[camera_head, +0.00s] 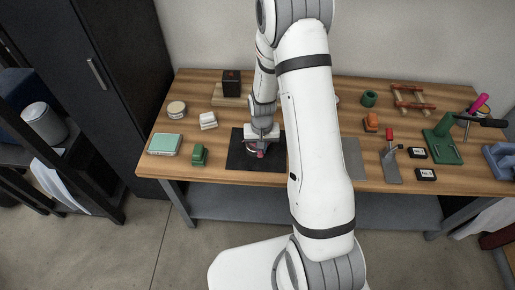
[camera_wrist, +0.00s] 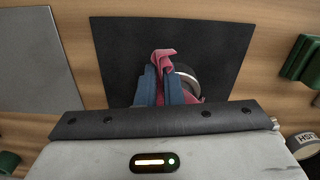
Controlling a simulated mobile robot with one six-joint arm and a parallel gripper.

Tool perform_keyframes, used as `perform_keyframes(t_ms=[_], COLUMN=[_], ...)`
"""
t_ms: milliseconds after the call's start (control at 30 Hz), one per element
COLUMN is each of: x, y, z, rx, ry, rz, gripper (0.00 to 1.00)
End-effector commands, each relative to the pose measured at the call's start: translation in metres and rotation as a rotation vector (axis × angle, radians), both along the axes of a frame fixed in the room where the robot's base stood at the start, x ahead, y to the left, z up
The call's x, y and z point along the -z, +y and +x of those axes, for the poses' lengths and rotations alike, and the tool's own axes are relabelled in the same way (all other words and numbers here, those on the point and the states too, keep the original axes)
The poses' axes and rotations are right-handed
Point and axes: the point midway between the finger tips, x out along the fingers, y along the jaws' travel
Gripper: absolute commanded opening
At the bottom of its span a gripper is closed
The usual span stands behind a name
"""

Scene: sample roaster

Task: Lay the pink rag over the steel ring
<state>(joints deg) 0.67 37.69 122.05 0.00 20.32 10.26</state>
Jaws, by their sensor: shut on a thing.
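The pink rag (camera_wrist: 164,57) is bunched between the two blue fingers of my gripper (camera_wrist: 159,72), which is shut on it. Part of the rag also hangs to the right of the fingers. The steel ring (camera_wrist: 188,74) shows just behind and right of the rag, partly hidden by it; I cannot tell whether they touch. In the head view my gripper (camera_head: 262,142) points down over the black mat, and the rag (camera_head: 261,154) is a small pink patch below it. The ring is hard to make out there.
The black mat (camera_head: 240,158) lies on the wooden table (camera_head: 225,174). A grey plate (camera_head: 354,158) lies to the right, with tools beyond. A dark box (camera_head: 231,83) stands behind.

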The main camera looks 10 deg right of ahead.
Motion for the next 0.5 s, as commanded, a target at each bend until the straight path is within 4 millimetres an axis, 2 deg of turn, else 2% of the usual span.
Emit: perform_keyframes(t_ms=[167,400,433,500], x=[0.0055,0.0059,0.0059,0.0058], y=[0.0001,0.0,0.0,0.0001], z=[-0.0077,-0.0081,-0.008,-0.0079], rx=[0.0,0.0,0.0,0.0], ry=[0.0,-0.001,-0.001,-0.001], rz=[0.0,0.0,0.0,0.0], gripper=[0.0,0.0,0.07,0.13])
